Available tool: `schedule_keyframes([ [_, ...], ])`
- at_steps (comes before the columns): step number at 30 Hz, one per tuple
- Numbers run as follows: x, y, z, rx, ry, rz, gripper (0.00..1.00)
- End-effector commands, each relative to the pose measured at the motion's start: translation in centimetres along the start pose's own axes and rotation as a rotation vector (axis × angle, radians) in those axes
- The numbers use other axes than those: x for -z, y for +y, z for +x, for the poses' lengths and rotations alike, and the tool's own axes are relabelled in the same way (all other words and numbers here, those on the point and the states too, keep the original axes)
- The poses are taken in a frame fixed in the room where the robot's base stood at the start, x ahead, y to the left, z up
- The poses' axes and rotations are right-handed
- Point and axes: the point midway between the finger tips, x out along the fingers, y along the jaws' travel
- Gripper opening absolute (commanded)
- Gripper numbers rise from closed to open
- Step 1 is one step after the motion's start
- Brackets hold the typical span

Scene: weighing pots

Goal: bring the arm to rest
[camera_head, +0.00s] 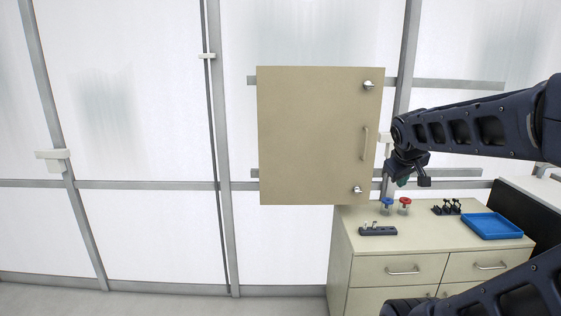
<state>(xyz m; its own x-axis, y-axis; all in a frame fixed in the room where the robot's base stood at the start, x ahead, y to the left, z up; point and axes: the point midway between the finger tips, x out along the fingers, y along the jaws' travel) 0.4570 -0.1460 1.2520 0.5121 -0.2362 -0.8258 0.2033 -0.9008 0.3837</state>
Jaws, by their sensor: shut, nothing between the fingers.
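My arm (470,130) reaches in from the right, dark and jointed, raised above the counter. My gripper (424,182) is at its left end, small in the picture, shut and empty. It hangs in the air above the pots, touching nothing that I can see. A second dark part of my arm crosses the lower right corner.
A beige cabinet (312,135) with a shut door hangs left of my gripper. Below is a counter (425,233) with a blue-lidded pot (387,207), a red-lidded pot (404,206), a dark rack (378,231), black items (447,207) and a blue tray (491,226). The left side is free.

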Motion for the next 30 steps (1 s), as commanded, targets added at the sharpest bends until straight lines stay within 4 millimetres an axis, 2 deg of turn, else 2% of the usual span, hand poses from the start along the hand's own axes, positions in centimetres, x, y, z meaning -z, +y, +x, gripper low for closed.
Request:
schedule_keyframes([
  [3,-2.6,-3.8,-1.5,0.115,-0.04,0.172,0.0],
  [6,-4.0,-6.3,-2.4,0.192,-0.073,0.276,0.0],
  [10,-5.0,-8.2,-3.1,0.25,-0.1,0.346,0.0],
  [14,-5.3,-8.7,-3.2,0.266,-0.108,0.366,0.0],
  [30,-5.2,-8.6,-3.2,0.264,-0.106,0.363,0.0],
])
